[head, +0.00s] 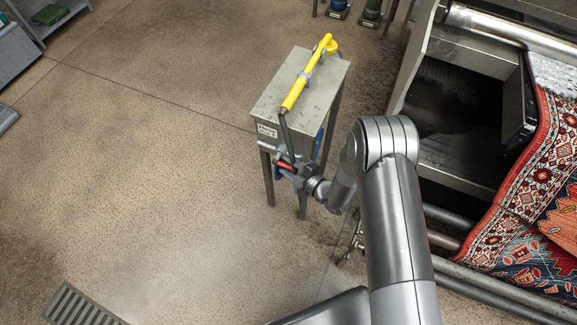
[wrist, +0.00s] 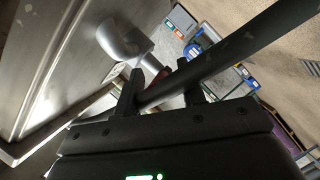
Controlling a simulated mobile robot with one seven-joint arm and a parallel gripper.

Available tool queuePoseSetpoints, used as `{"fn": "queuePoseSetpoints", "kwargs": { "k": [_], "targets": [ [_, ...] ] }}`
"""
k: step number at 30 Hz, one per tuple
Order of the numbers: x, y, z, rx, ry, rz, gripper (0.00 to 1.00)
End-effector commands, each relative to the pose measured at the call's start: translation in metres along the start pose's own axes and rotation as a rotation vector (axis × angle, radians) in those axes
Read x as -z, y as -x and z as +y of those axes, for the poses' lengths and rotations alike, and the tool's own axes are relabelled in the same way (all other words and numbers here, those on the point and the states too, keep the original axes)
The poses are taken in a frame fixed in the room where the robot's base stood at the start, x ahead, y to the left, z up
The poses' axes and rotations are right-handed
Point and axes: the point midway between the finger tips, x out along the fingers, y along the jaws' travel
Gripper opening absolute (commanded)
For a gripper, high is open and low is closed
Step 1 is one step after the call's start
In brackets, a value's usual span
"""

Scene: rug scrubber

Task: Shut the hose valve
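A yellow-handled lance (head: 310,73) lies across a grey metal stand (head: 330,88), and its dark tube runs down past the stand's near edge. A small red part (head: 286,165), likely the valve's lever, is at the stand's near side beside a grey pipe end (head: 268,147). My gripper (head: 287,170) is right at the red part. In the wrist view, my gripper's two fingers (wrist: 159,85) stand apart with a gap, open. The red part (wrist: 150,64) shows just beyond the fingertips, beside a silver pipe fitting (wrist: 125,40). A dark tube (wrist: 235,50) crosses close by; contact is unclear.
A blue loop (head: 318,143) hangs at the stand's right side. A metal washing basin (head: 455,120) with a patterned red rug (head: 540,190) fills the right, with pipes below it. The floor at left is clear around a drain grate (head: 80,308).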

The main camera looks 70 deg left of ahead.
Motion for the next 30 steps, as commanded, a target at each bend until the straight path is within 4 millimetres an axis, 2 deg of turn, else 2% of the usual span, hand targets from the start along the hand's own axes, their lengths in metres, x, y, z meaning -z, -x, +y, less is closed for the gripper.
{"fn": "queuePoseSetpoints", "kwargs": {
  "k": [2,16,30],
  "targets": [
    [0.0,0.0002,-0.0001,0.0,0.0,0.0,0.37],
    [0.0,0.0004,-0.0002,0.0,0.0,0.0,0.0],
    [0.0003,0.0006,0.0003,0.006,0.002,-0.004,0.0]
  ]
}}
